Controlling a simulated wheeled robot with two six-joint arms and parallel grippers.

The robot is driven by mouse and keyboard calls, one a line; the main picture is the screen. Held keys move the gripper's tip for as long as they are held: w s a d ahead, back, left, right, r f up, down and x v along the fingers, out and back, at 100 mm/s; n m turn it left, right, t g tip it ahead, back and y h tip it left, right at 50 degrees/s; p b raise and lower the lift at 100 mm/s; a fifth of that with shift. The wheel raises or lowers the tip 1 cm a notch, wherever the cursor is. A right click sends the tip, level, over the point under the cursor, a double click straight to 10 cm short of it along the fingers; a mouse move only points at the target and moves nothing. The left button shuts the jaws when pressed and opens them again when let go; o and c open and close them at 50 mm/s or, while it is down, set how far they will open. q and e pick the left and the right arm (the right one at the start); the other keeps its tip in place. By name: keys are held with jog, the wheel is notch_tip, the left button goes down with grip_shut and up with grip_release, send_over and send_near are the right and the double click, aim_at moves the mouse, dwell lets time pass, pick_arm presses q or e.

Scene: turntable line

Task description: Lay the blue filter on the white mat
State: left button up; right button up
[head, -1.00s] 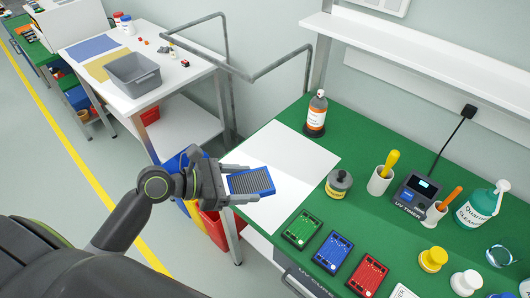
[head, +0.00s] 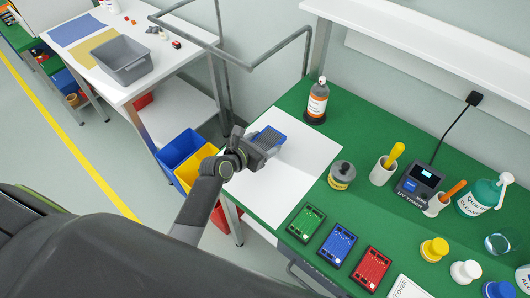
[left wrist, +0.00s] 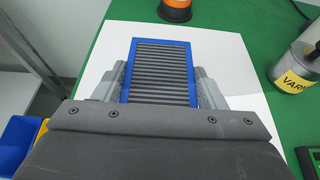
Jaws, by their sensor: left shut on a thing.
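The blue filter (head: 269,137) has a blue frame and grey ribs. It shows large in the left wrist view (left wrist: 161,70). My left gripper (head: 262,146) is shut on it, with one finger along each long side in the left wrist view (left wrist: 161,88). The white mat (head: 285,185) lies on the green table. In the left wrist view the filter is over the white mat (left wrist: 222,60), with white showing on both sides. I cannot tell whether the filter touches the mat. My arm hides part of the filter in the head view. My right gripper is not in view.
An orange-labelled bottle (head: 317,100) stands beyond the mat and a grey tin (head: 341,175) to its right. Green, blue and red boards (head: 338,246) lie at the table's front. Blue and yellow bins (head: 184,155) stand left of the table. The mat's front is bare.

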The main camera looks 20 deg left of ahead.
pick_arm(q)
jog(key=shift+f, duration=0.4)
notch_tip(320, 180, down, 2)
jog(key=shift+d+f+b, duration=0.1)
jog(key=shift+f+b, duration=0.15)
jog(key=shift+b, duration=0.2)
jog(key=shift+f, duration=0.5)
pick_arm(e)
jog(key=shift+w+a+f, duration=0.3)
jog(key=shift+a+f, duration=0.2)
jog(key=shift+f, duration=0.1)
pick_arm(q)
jog(key=shift+f, duration=0.15)
jog(key=o, duration=1.1)
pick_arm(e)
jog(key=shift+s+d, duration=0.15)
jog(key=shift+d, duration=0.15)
